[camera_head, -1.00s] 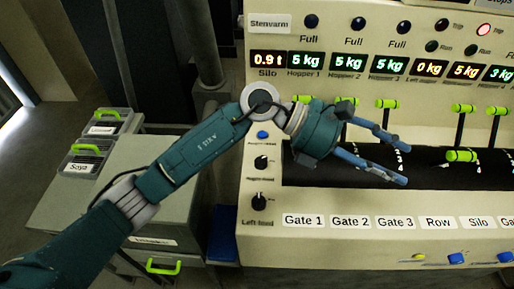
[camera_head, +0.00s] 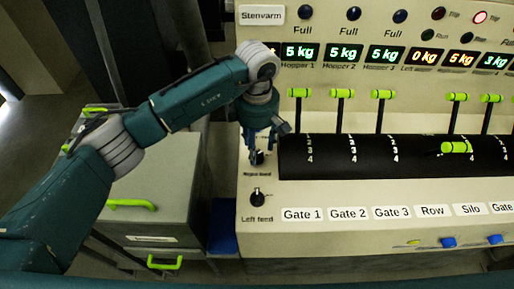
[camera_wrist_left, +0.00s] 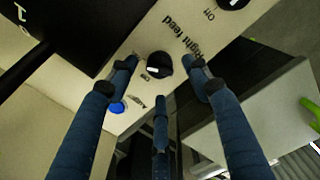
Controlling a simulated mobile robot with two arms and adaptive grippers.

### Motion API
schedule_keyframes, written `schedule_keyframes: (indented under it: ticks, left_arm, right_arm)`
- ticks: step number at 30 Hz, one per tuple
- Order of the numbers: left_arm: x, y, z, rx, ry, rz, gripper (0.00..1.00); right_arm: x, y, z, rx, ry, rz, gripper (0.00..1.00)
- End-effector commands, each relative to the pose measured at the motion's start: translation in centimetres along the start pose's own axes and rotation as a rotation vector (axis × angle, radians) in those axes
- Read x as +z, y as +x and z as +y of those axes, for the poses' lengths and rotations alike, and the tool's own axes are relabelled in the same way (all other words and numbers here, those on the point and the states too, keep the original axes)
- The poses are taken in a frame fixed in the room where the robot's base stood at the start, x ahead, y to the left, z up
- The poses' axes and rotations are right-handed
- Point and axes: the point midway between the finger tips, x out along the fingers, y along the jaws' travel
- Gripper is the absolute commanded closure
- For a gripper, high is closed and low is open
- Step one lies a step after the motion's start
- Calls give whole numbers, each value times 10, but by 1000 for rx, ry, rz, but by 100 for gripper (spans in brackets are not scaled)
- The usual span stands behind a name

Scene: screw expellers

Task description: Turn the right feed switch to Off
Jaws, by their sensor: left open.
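The right feed switch (camera_wrist_left: 159,64) is a round black knob with a white mark, on the cream panel beside the words "Right feed". In the wrist view its white mark lies on the lower side, near small print too small to read surely. In the head view the switch (camera_head: 257,157) is partly hidden behind my left gripper (camera_head: 261,148). My left gripper (camera_wrist_left: 160,78) points down at the panel with its blue fingers open and spread around the knob; I cannot tell whether they touch it. My right gripper is not in view.
The left feed knob (camera_head: 257,197) sits just below the right feed switch. A blue button (camera_wrist_left: 117,107) is close to one finger. Green-handled levers (camera_head: 342,94) rise from the black drum (camera_head: 370,157) to the right. A grey cabinet (camera_head: 175,185) stands left of the panel.

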Motion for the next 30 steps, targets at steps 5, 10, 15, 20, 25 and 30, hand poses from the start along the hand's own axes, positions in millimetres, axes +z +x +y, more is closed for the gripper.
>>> schedule_keyframes:
  ticks: [5,10,15,20,25,30]
  left_arm:
    - [1,22,0,-1,0,-1,51]
    - [1,32,0,0,1,-2,51]
    - [1,32,0,1,1,-2,51]
    - [1,32,0,1,1,-2,69]
    - [1,32,0,1,1,-2,96]
    - [1,32,0,2,-5,-2,96]
  right_arm:
    - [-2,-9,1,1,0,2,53]
    - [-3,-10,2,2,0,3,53]
    - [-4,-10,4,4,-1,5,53]
    - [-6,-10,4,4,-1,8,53]
    - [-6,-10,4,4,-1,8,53]
    - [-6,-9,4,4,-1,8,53]
